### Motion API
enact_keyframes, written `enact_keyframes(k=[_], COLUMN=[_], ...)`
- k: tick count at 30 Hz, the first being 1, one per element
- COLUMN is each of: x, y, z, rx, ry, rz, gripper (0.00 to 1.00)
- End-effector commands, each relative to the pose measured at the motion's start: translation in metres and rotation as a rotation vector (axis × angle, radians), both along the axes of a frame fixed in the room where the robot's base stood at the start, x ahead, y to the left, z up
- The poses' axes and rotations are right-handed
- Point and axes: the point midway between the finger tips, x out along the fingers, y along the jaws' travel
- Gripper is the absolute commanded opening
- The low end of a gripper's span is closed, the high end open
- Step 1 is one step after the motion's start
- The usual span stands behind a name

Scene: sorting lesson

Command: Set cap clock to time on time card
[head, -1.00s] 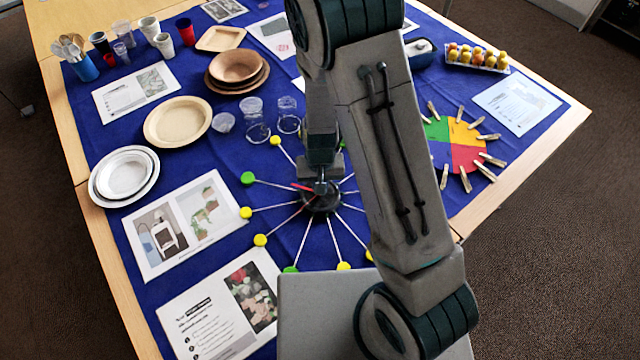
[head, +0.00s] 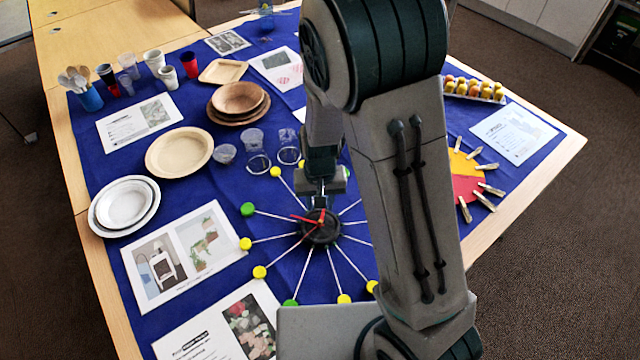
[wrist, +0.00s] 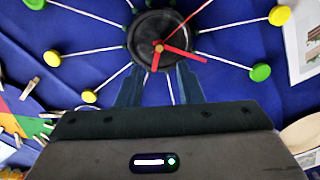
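The cap clock lies on the blue cloth, with a black round hub (head: 322,229), red hands and thin white spokes ending in yellow and green caps. In the wrist view, the hub (wrist: 150,28) is at top centre. One red hand (wrist: 187,20) points to the upper right. Another (wrist: 185,52) points right and slightly down, close to the right finger. In the head view, my gripper (head: 320,203) is just above the hub. I cannot tell which sheet is the time card.
Picture sheets (head: 180,255) lie left of the clock. Plates (head: 122,203), bowls (head: 238,98) and clear cups (head: 258,162) stand behind it. A coloured disc with clothespins (head: 466,188) is at right. My arm hides the middle right of the table.

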Motion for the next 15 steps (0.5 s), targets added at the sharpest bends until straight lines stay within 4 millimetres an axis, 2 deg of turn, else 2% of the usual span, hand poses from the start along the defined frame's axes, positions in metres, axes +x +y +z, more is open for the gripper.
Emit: enact_keyframes(k=[1, 6, 10, 15], x=[0.001, 0.000, 0.000, 0.000], y=[0.001, 0.000, 0.000, 0.000], z=[0.012, 0.041, 0.056, 0.066], rx=[0.003, 0.002, 0.001, 0.000], ry=[-0.006, -0.004, -0.002, 0.000], rz=[0.003, 0.001, 0.002, 0.000], gripper=[0.33, 0.33, 0.33, 0.33])
